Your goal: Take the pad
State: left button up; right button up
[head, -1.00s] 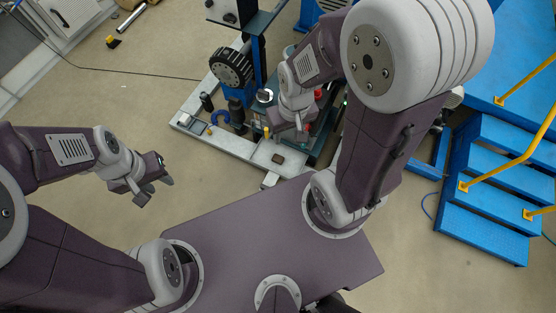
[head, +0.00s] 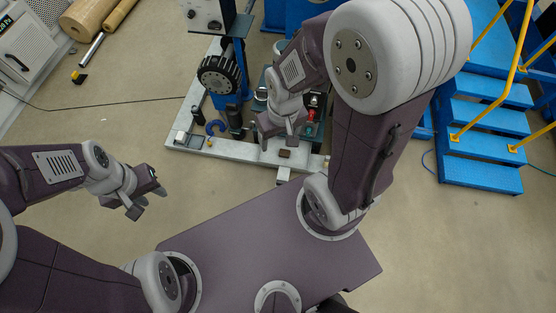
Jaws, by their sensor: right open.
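A small dark brown block, which looks like the pad (head: 285,153), lies on the light grey base frame (head: 230,152) of the machine. My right gripper (head: 282,139) is open and empty above the frame, just behind the block in the picture. I cannot tell its height over the block. My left gripper (head: 150,203) hangs over bare floor at the left, its fingers apart with nothing between them.
Blue steps (head: 480,143) with yellow rails stand at the right. The floor at the left is open.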

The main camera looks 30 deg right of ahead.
aim_at(284, 153)
jog(key=i+j+z, duration=0.15)
jog(key=j, duration=0.2)
jog(key=i+j+z, duration=0.35)
jog(key=j, duration=0.35)
jog(key=i+j+z, duration=0.15)
jog(key=j, duration=0.25)
jog(key=i+j+z, duration=0.15)
jog(key=j, duration=0.3)
jog(key=i+j+z, duration=0.6)
jog(key=i+j, duration=0.25)
